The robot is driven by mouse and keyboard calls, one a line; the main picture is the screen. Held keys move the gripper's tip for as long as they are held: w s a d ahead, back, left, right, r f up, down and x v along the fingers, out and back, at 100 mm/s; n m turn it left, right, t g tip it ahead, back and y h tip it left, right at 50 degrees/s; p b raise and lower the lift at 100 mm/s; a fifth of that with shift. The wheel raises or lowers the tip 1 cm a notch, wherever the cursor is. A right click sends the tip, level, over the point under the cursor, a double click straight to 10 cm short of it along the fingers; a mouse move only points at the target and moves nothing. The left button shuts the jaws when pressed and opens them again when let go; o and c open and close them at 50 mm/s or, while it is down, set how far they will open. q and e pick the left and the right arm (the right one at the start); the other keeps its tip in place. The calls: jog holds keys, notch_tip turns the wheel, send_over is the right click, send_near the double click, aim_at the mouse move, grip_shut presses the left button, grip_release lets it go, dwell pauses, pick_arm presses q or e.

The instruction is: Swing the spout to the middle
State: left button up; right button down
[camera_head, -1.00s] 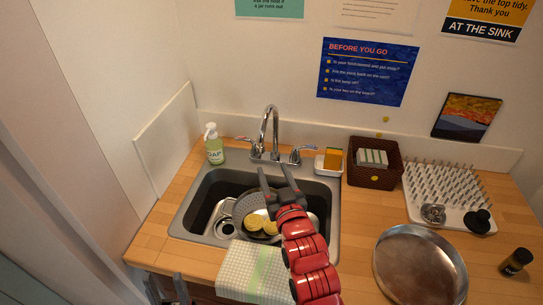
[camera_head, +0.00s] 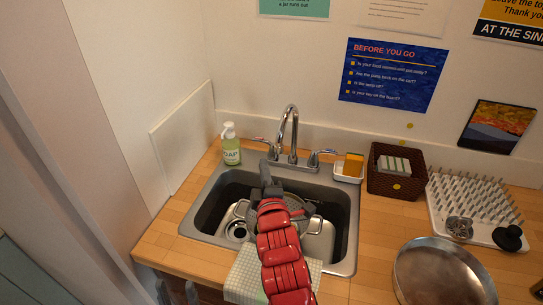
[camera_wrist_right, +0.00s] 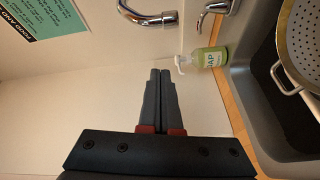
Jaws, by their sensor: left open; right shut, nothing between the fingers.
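The chrome tap spout (camera_head: 294,120) arches up behind the sink (camera_head: 356,215), between two lever handles, and curves forward over the basin. Its curved end also shows at the top of the right wrist view (camera_wrist_right: 146,16). My right gripper (camera_head: 265,170), on the red arm, is above the basin, in front and to the left of the spout. Its fingers are together and empty in the right wrist view (camera_wrist_right: 160,75), apart from the spout. My left gripper (camera_head: 177,292) shows only partly, low at the counter's front left edge; its fingers are apart.
A soap bottle (camera_head: 231,150) stands left of the tap. A sponge dish (camera_head: 348,172) and a brown basket (camera_head: 396,172) stand to the right. A colander (camera_head: 300,210) lies in the sink, mostly behind my right arm. A round pan (camera_head: 440,275) lies front right.

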aim_at(276, 144)
jog(key=w+d+n+p, duration=0.2)
jog(key=w+p, duration=0.3)
jog(key=w, duration=0.4)
jog(key=shift+w, duration=0.15)
dwell(0.4)
jog(key=shift+s+d, duration=0.25)
jog(key=shift+d, duration=0.2)
jog(key=shift+s+d, duration=0.2)
jog(key=shift+d, duration=0.25)
